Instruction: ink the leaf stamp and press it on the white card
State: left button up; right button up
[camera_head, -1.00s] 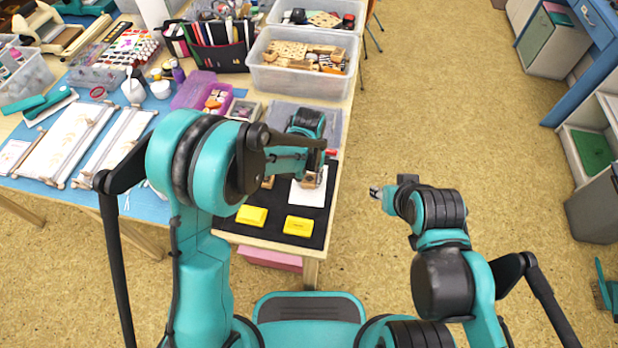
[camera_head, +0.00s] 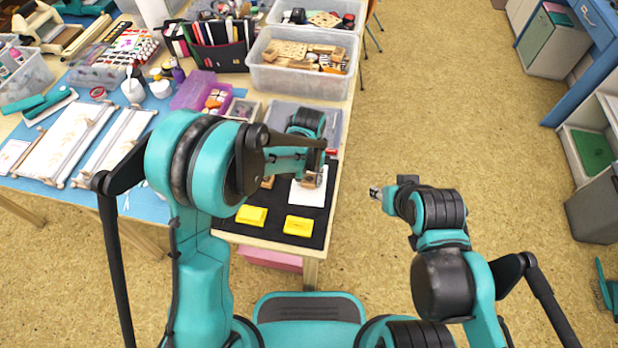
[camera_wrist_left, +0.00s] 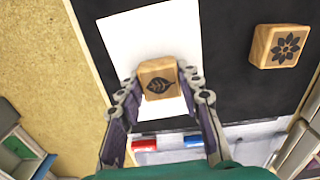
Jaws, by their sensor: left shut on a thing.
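The leaf stamp (camera_wrist_left: 158,78) is a wooden block with a dark leaf picture on its upward face. My left gripper (camera_wrist_left: 161,84) is shut on it, with a finger on each side. The stamp is over the white card (camera_wrist_left: 150,35), well inside its edges. I cannot tell whether its underside touches the card. In the head view the card (camera_head: 305,195) lies on the black mat, partly hidden by the gripper and stamp (camera_head: 311,180). Two yellow pads (camera_head: 251,215) (camera_head: 299,226) lie at the mat's near end. My right gripper (camera_head: 376,193) is over the floor, away from the table.
A wooden flower stamp (camera_wrist_left: 279,46) stands on the black mat (camera_wrist_left: 225,85), apart from the card. A grey tray (camera_head: 336,125) lies behind the mat. Bins of wooden blocks (camera_head: 268,78) and a purple box (camera_head: 190,95) stand farther back.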

aim_at(309, 178)
pick_arm(q)
jog(key=shift+r, duration=0.1)
jog(key=shift+r+p, duration=0.4)
jog(key=shift+r, duration=0.05)
dwell(0.4)
jog(key=shift+r+p, duration=1.95)
jog(key=shift+r, duration=0.85)
